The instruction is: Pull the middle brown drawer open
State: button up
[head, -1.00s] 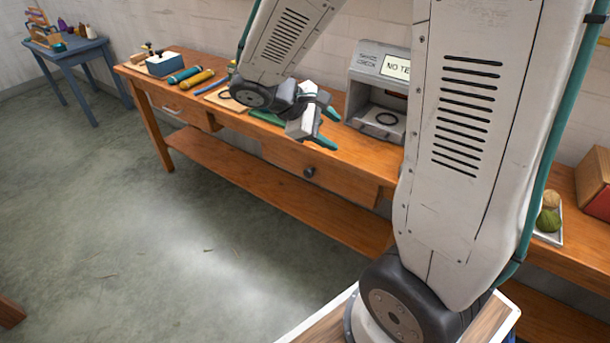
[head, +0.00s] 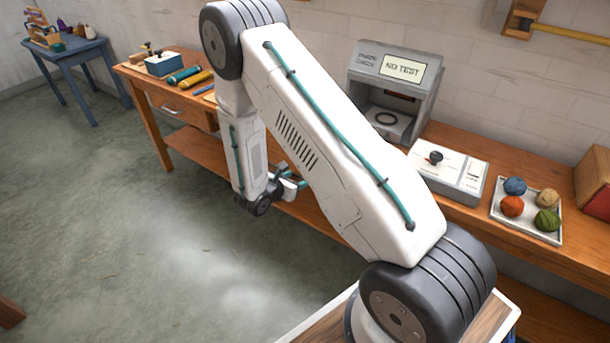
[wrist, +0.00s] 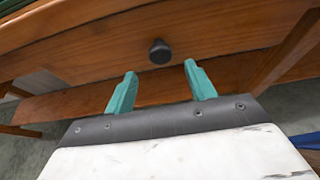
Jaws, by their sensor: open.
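The middle brown drawer (wrist: 95,52) shows in the wrist view as a wooden front with a round black knob (wrist: 160,52). It looks closed, its front about level with the bench. My gripper (wrist: 158,75) is open, with its two teal fingers apart. The knob lies beyond the fingertips, between them in the picture and a little above; nothing is held. In the head view my gripper (head: 292,182) is low in front of the bench, and my arm hides the knob and most of this drawer.
The wooden bench (head: 540,185) runs along the wall. On it stand a grey checking device (head: 428,90) reading "NO TEST", a white box (head: 447,175) and a tray (head: 497,213) of wool balls. Another drawer (head: 165,103) with a metal handle is at left. Floor before the bench is clear.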

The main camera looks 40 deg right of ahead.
jog(key=x, duration=0.6)
jog(key=shift+d+f, duration=0.1)
jog(key=shift+d, duration=0.05)
jog(key=shift+c, duration=0.3)
